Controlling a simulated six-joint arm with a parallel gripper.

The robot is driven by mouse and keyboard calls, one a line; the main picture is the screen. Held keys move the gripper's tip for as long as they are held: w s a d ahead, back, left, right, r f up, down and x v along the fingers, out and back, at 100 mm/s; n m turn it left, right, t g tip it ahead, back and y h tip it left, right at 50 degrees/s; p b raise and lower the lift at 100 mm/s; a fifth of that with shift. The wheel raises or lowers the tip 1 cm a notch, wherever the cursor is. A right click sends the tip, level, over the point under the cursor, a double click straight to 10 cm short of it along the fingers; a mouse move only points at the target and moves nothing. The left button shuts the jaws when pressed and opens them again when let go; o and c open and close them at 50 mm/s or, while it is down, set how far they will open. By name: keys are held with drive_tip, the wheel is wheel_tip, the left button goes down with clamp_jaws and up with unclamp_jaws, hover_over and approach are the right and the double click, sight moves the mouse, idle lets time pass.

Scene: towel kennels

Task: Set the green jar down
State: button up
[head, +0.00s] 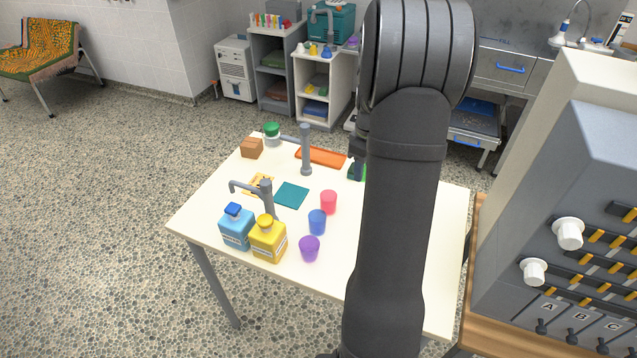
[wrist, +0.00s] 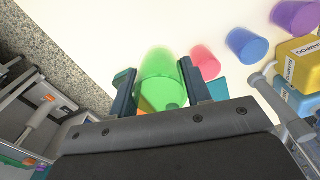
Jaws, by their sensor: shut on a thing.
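The green jar (wrist: 160,82), a translucent green cup shape, sits between the two fingers of my gripper (wrist: 160,88) in the wrist view. The fingers are shut on its sides. In the head view my gripper (head: 358,160) is at the far right part of the white table (head: 385,290), partly behind my arm. Only a small piece of the green jar (head: 352,174) shows there. I cannot tell whether its base touches the table.
Red (head: 328,202), blue (head: 317,222) and purple (head: 309,249) cups stand in a row nearby. An orange tray (head: 322,156), a teal cloth (head: 291,195), two grey taps, blue (head: 236,229) and yellow (head: 268,241) bottles and a green-lidded container (head: 272,136) are also on the table.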

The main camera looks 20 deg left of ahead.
drive_tip(key=s+a, duration=0.1)
drive_tip(key=a, duration=0.2)
drive_tip(key=s+a, duration=0.1)
drive_tip(key=a, duration=0.2)
drive_tip(key=s+a, duration=0.1)
drive_tip(key=a, duration=0.2)
drive_tip(key=shift+s+a+r, duration=0.15)
drive_tip(key=shift+s, duration=0.2)
hover_over(290, 195)
wheel_tip(290, 195, down, 6)
drive_tip(key=shift+w+f, duration=0.15)
drive_tip(key=shift+f, duration=0.25)
drive_tip(key=shift+a+f, duration=0.1)
drive_tip(key=shift+f, duration=1.85)
drive_tip(key=shift+f, duration=0.15)
drive_tip(key=o, duration=1)
